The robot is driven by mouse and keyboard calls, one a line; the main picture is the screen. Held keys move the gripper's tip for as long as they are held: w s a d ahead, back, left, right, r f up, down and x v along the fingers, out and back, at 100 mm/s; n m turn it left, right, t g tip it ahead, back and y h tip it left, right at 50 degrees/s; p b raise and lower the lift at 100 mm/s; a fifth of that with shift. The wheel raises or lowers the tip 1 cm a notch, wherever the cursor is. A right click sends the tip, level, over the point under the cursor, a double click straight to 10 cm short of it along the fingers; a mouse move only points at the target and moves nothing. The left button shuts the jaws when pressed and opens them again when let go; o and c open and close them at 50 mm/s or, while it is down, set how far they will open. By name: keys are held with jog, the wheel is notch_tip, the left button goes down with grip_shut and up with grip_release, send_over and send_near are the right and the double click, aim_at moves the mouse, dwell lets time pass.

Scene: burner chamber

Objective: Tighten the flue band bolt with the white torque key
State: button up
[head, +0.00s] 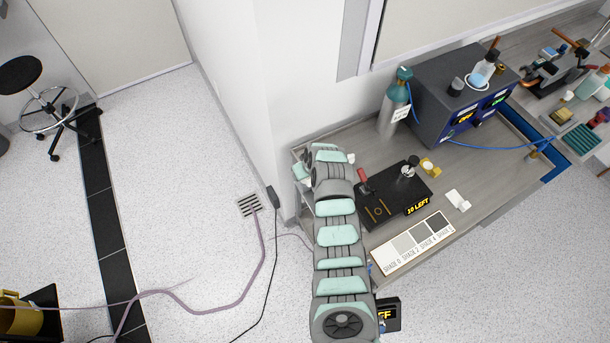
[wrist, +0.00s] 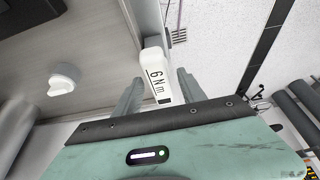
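A white key labelled "6 Nm" (wrist: 154,68) shows in the wrist view, beside a grey table edge. I take it as the torque key. My gripper (wrist: 160,90) is open, with one finger on each side of the key. Gaps seem to show between the fingers and the key, so I see no clear grip. In the head view my arm covers the left end of the table, and neither the fingers nor the key can be made out there. I cannot identify the flue band bolt in either view.
The grey table (head: 335,143) holds a black "10 LEFT" block (head: 405,192), a shade card (head: 412,243), a gas cylinder (head: 392,105) and a dark instrument box (head: 450,85). A white knob-like piece (wrist: 63,78) lies in the wrist view. A hose (head: 215,308) crosses the open floor at left.

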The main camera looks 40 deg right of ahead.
grip_shut()
jog(key=shift+r, duration=0.1)
dwell(0.7)
notch_tip(320, 180, up, 20)
jog(key=b, duration=0.3)
jog(key=shift+b, duration=0.4)
dwell(0.4)
dwell(1.1)
